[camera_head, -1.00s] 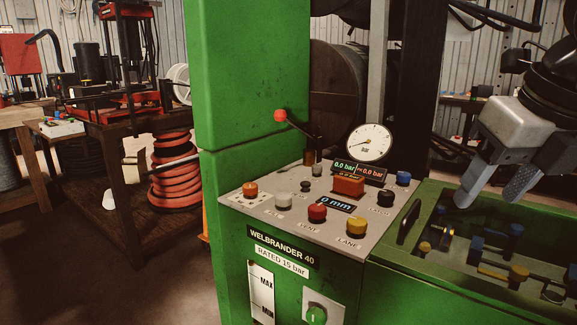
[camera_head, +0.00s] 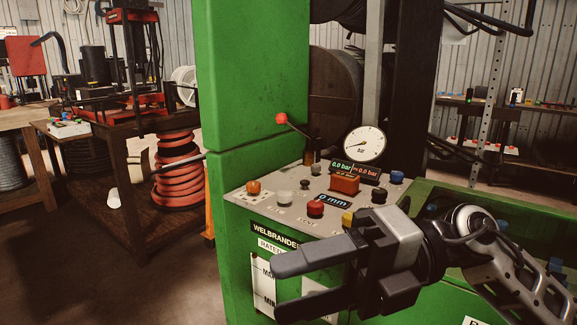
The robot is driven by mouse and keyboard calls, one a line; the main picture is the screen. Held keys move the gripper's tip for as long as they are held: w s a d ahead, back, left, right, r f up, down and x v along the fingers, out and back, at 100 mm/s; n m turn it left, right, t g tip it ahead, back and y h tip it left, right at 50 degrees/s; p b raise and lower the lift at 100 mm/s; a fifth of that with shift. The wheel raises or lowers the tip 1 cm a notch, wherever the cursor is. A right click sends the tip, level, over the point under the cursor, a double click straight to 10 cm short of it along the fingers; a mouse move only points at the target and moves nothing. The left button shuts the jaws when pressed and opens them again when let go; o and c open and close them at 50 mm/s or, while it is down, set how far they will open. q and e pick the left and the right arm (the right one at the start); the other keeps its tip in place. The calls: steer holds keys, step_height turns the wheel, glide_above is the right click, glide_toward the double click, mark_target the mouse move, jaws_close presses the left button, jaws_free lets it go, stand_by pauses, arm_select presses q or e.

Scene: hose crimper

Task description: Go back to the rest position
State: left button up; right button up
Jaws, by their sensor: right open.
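My right gripper (camera_head: 318,280) is in front of the green machine (camera_head: 255,90), its arm coming in from the lower right. Its two dark fingers point left and stand apart, with nothing between them. It hides part of the machine's front labels and the right part of the control panel (camera_head: 270,208). The panel carries several coloured buttons, a red-knobbed lever (camera_head: 282,118) and a round gauge (camera_head: 364,144). My left gripper is not in view.
A green open tray (camera_head: 540,215) with fittings lies behind my right arm. A wooden workbench (camera_head: 122,165) with red equipment and a stack of orange-red hose coils (camera_head: 178,172) stand at left. The floor (camera_head: 110,270) between bench and machine looks clear.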

steer(key=w+d+m+t+y+p, duration=0.15)
steer(key=w+m+t+y, duration=0.5)
steer(key=m+t, duration=0.85)
steer(key=w+d+f+m+t+h, duration=0.3)
steer(key=d+f+m+t+h, duration=0.2)
steer(key=f+m+t+h, duration=0.75)
steer(key=s+d+f+m+g+h, duration=0.2)
steer(key=s+f+m+g, duration=0.2)
steer(key=f, duration=0.3)
steer(key=s+d+f+m+g+h+p, duration=0.1)
steer(key=s+d+f+m+g+h, duration=0.1)
steer(key=s+f+m+g, duration=0.2)
steer(key=s+d+f+m+g+h, duration=0.2)
steer(key=s+f+m+g+h, duration=0.1)
steer(key=f, duration=0.7)
steer(key=shift+s+m+g, duration=0.45)
steer(key=shift+s, duration=0.45)
steer(key=shift+f, duration=0.1)
steer(key=shift+c, duration=0.4)
